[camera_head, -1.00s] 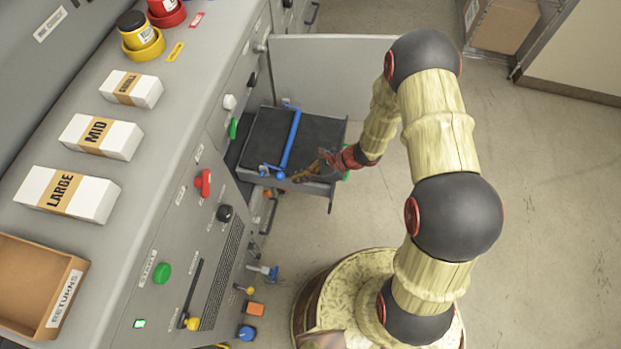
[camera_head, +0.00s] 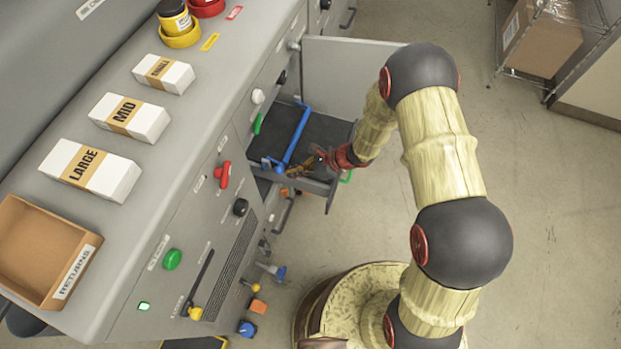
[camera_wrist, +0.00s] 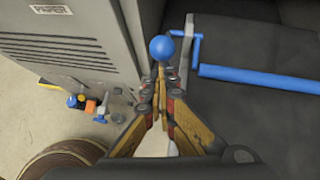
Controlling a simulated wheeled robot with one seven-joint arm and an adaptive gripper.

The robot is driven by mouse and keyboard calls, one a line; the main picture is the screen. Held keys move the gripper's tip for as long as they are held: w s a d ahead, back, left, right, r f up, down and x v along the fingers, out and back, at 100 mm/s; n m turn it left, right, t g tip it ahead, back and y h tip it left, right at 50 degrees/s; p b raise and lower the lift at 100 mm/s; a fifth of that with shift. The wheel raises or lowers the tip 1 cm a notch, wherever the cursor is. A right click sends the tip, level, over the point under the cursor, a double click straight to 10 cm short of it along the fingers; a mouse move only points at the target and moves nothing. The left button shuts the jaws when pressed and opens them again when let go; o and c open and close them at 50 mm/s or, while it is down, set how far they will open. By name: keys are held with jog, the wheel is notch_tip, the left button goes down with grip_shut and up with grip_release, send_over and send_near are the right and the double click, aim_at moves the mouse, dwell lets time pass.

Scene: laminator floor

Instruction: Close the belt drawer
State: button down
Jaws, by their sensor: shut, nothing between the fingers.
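The belt drawer (camera_head: 325,131) stands pulled out of the grey machine, with a dark floor and a blue bar (camera_head: 297,136) across it. A blue ball (camera_head: 280,168) sits at the bar's near end; it also shows in the wrist view (camera_wrist: 162,48). My gripper (camera_head: 292,172) is shut and empty over the drawer's near side. In the wrist view its fingertips (camera_wrist: 160,72) point at the blue ball, just short of it or touching; I cannot tell which. The drawer's inner end is hidden by the machine.
An open grey door panel (camera_head: 345,75) stands behind the drawer. Knobs and levers stick out of the machine face, including a red knob (camera_head: 222,175). Labelled boxes and a returns tray (camera_head: 40,293) lie on top. The floor to the right is clear up to a wire shelf (camera_head: 550,60).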

jog(key=w+a, duration=0.3)
jog(key=a, duration=0.5)
jog(key=w+a+b, duration=0.1)
jog(key=w+a, duration=0.1)
jog(key=a, duration=0.6)
jog(key=shift+w+b, duration=0.3)
jog(key=shift+w, duration=0.1)
